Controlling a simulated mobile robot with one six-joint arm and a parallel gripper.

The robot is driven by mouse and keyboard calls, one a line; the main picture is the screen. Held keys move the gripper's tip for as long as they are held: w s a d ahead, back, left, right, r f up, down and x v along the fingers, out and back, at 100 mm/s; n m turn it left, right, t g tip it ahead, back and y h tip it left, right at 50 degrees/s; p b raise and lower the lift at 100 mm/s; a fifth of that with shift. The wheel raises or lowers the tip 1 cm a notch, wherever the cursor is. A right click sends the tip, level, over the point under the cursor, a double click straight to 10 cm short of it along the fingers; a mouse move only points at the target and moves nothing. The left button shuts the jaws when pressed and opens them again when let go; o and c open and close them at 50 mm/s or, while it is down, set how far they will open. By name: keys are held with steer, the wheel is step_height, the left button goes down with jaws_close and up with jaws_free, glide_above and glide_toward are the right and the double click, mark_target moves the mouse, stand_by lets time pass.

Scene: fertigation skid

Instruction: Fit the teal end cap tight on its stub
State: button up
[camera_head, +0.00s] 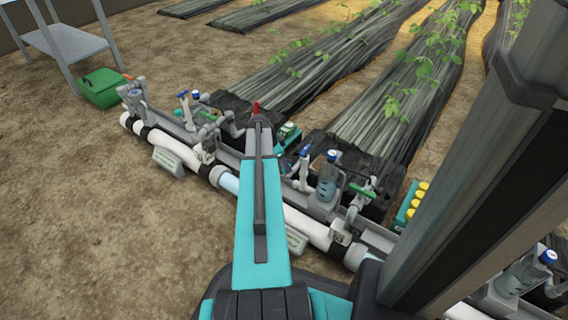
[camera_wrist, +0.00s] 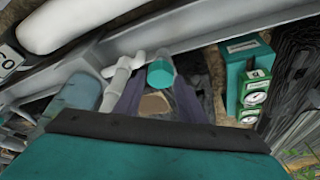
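The teal end cap (camera_wrist: 160,74) shows in the wrist view as a short round piece at the far end of my gripper (camera_wrist: 160,80). Two dark fingers stand one on each side, and the cap fills the gap between their tips. A brownish patch shows between the fingers nearer to me. A white pipe fitting (camera_wrist: 121,76) with a branch is just left of the fingers, close to the cap. I cannot make out which part is the stub, or whether the cap touches it. In the head view my arm hides the gripper and cap.
A teal box (camera_wrist: 242,76) with dial gauges stands close right of my gripper. A grey rail (camera_wrist: 105,50) and white pipe (camera_wrist: 75,20) run behind. In the head view, valves line the white pipe (camera_head: 172,147); a green box (camera_head: 101,88) sits at left on open soil.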

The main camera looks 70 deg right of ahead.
steer(key=shift+f, duration=0.35)
stand_by(0.3)
steer(key=c, duration=0.4)
steer(key=shift+d+m+g+p, duration=0.1)
steer(key=shift+m+g+p, duration=0.3)
steer(key=shift+m, duration=0.5)
steer(key=shift+f+m+y+p, duration=0.1)
steer(key=shift+m+y+p, duration=0.25)
steer(key=shift+m+y, duration=0.35)
steer(key=shift+s+a, duration=0.1)
steer(key=shift+a, duration=0.1)
steer(key=shift+f, duration=0.1)
steer(key=shift+c, duration=0.5)
